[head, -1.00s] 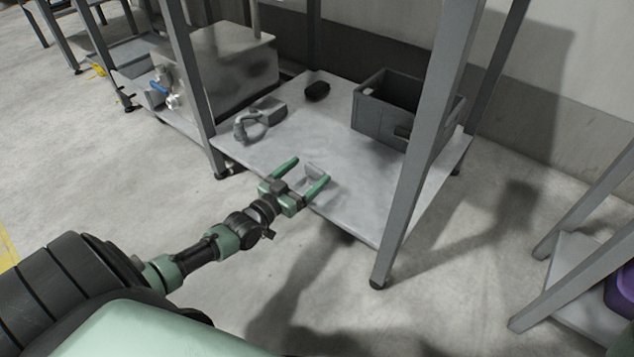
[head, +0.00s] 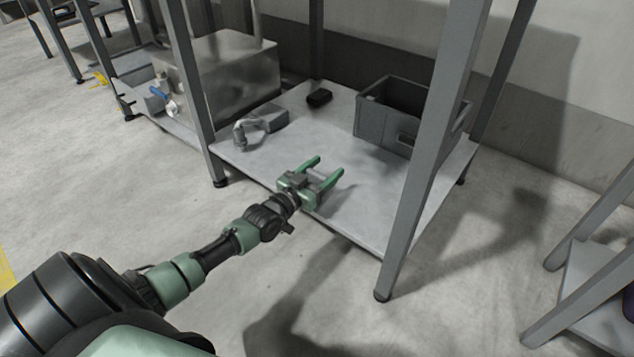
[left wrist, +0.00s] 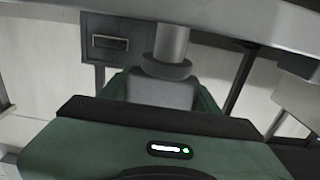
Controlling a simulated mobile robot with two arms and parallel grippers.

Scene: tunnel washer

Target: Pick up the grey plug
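My left gripper (head: 330,165) is over the near part of the low shelf, its two green fingers apart. A grey blocky piece, which looks like the grey plug (head: 299,180), sits between the fingers close to the palm. In the left wrist view the plug (left wrist: 168,62) shows as a grey block with a wider collar and a round stem. The green fingers flank the block closely, with no clear gap; whether they press on it I cannot tell. My right gripper is not in view.
On the shelf (head: 375,205) stand a grey crate (head: 372,122) at the back right, a grey fitting with a curved handle (head: 258,124) at the left and a small black object (head: 319,98). Grey posts (head: 425,150) rise at the shelf's corners. The shelf's middle is clear.

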